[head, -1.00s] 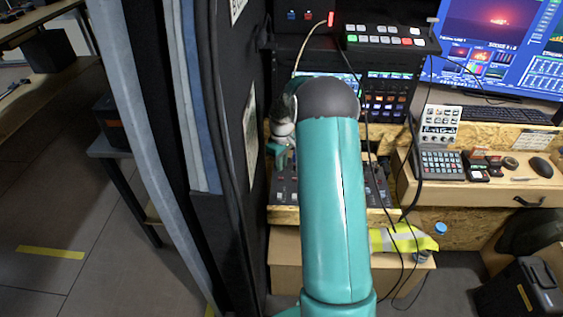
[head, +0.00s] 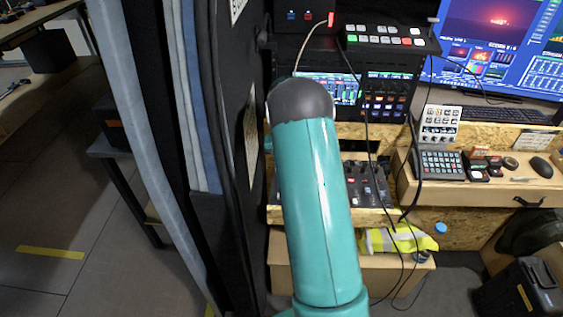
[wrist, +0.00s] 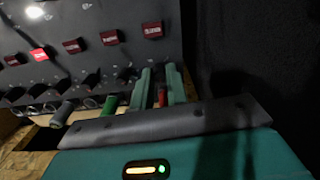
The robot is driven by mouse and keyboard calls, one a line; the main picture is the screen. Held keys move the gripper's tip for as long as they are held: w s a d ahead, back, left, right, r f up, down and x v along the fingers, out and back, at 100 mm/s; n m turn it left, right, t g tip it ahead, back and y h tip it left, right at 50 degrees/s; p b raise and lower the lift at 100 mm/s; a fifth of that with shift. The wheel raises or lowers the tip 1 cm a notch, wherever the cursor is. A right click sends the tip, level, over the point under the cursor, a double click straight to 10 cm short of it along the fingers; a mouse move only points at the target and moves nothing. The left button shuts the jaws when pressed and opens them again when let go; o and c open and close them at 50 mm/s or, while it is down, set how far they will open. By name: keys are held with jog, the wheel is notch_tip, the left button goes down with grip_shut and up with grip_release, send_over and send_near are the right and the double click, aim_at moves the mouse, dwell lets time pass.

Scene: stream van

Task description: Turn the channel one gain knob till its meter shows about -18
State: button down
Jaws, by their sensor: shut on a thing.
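In the wrist view my gripper (wrist: 160,82) has its two teal fingers on either side of a small red knob (wrist: 163,98) at the end of a knob row, and it is shut on it. A green knob (wrist: 110,105) and a grey knob (wrist: 63,112) stand to its left. The dark mixer panel (wrist: 85,20) carries them. In the head view the mixer (head: 368,183) is partly covered by my arm, and my gripper is hidden. A screen with green meter-like bars (head: 340,88) is above; its figures are too small to read.
A dark padded wall (head: 235,130) stands close on the left of my arm. Cables (head: 366,120) hang in front of the mixer. A switcher (head: 385,37) is above, and a keypad (head: 440,163) sits on the right desk.

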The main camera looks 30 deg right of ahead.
jog(key=shift+m, duration=0.8)
jog(key=c, duration=1.4)
grip_release()
notch_tip(320, 180, up, 14)
jog(key=shift+f, duration=0.1)
jog(key=shift+s, duration=0.1)
